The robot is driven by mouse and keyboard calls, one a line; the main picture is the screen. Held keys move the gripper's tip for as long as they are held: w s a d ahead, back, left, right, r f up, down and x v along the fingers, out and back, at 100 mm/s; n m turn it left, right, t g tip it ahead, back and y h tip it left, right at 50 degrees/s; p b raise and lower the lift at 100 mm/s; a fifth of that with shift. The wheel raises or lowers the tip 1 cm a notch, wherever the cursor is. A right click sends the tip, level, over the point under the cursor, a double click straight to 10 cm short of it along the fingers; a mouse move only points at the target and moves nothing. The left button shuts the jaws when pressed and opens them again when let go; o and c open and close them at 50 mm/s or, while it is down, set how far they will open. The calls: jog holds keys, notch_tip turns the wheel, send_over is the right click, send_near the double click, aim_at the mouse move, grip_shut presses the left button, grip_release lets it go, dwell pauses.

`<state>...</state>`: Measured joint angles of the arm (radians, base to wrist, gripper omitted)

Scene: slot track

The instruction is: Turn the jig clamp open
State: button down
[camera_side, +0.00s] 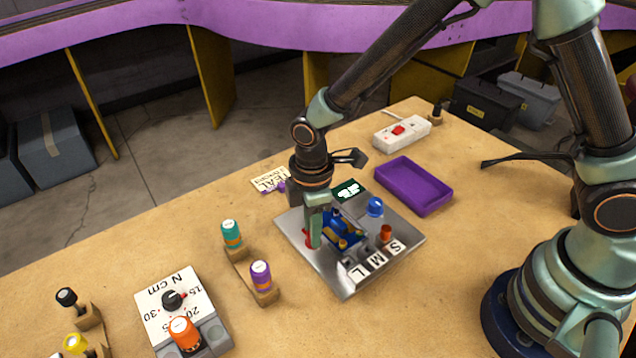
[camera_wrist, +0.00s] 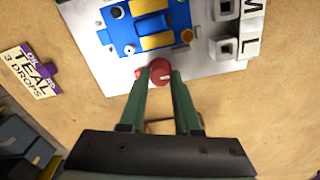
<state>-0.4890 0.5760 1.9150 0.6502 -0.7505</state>
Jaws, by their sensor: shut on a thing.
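The jig is a bare metal plate (camera_side: 322,268) with a blue and yellow block (camera_side: 343,232) on it. In the wrist view the blue block (camera_wrist: 126,37) has yellow bands and lies just beyond my fingertips. The clamp looks to be the red round knob (camera_wrist: 160,70) with a white mark, at the plate's edge beside the block. My gripper (camera_wrist: 159,78) is shut on this red knob, one green finger on each side. In the side view my gripper (camera_side: 314,242) points down at the plate's left part, and its fingers hide most of the red knob (camera_side: 308,239).
Teal-capped (camera_side: 231,232) and purple-capped (camera_side: 261,274) bottles stand left of the plate. A purple tray (camera_side: 433,206) lies behind right. A "TEAL 3 DROPS" card (camera_wrist: 28,72) lies nearby.

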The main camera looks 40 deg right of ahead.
jog(key=shift+n, duration=0.5)
jog(key=c, duration=0.6)
grip_release()
notch_tip(320, 180, up, 12)
jog(key=shift+r, duration=0.1)
jog(key=s+d+r+m+t, duration=0.2)
jog(key=d+r+m, duration=0.1)
jog(key=d+m, duration=0.2)
jog(key=s+d+r+m+t, duration=0.1)
jog(key=s+d+r+m, duration=0.1)
jog(key=d+m, duration=0.3)
jog(key=s+d+r+m+t, duration=0.2)
jog(key=d+r+m, duration=0.3)
jog(key=d, duration=0.4)
jog(key=shift+s+t, duration=0.3)
jog(key=shift+s, duration=0.2)
